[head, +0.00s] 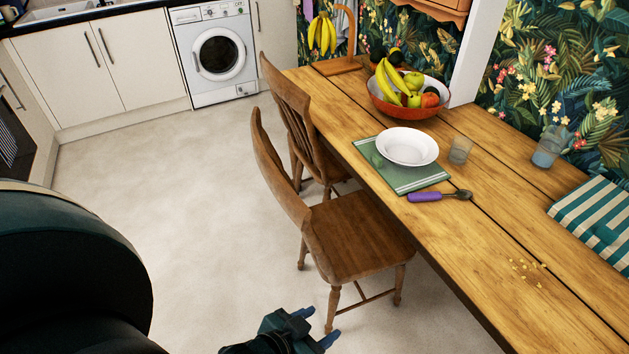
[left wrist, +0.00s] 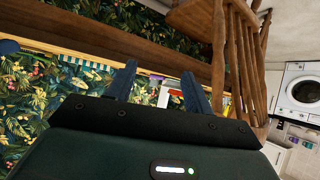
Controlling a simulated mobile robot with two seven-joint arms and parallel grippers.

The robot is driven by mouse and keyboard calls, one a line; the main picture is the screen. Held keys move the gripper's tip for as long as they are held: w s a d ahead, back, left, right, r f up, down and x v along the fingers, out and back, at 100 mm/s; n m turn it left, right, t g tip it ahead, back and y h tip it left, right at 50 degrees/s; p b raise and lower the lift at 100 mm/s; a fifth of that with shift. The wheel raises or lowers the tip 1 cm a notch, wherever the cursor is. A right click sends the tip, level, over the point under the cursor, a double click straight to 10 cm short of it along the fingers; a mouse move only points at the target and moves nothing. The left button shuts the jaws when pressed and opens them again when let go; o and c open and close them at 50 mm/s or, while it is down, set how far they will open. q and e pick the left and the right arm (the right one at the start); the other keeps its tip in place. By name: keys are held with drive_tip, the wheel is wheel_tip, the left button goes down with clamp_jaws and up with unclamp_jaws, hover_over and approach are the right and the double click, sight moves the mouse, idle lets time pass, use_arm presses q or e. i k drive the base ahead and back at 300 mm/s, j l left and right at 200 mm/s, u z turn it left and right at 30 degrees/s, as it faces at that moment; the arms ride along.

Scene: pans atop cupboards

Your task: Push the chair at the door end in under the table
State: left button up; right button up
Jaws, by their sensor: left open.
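Two brown wooden chairs stand along the left side of the wooden table (head: 470,215). The nearer chair (head: 355,240) is turned toward the table, its seat edge close to or partly under the tabletop. The farther chair (head: 292,105) stands behind it, partly hidden. No door shows, so which chair is at the door end cannot be told. In the tilted left wrist view the open fingers (left wrist: 157,75) show beside a chair's spindled back (left wrist: 236,62).
A fruit bowl (head: 410,100), a white plate (head: 407,146), glasses and a purple-handled utensil (head: 440,196) stand on the table. A striped cushion (head: 595,222) lies at the right. Pale floor (head: 170,200) left of the chairs is clear, up to the washing machine (head: 217,57).

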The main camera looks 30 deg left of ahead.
sight(340, 231)
drive_tip(key=u, duration=0.8)
drive_tip(key=j+z, duration=0.15)
drive_tip(key=k+j, duration=0.05)
drive_tip(key=j, duration=0.05)
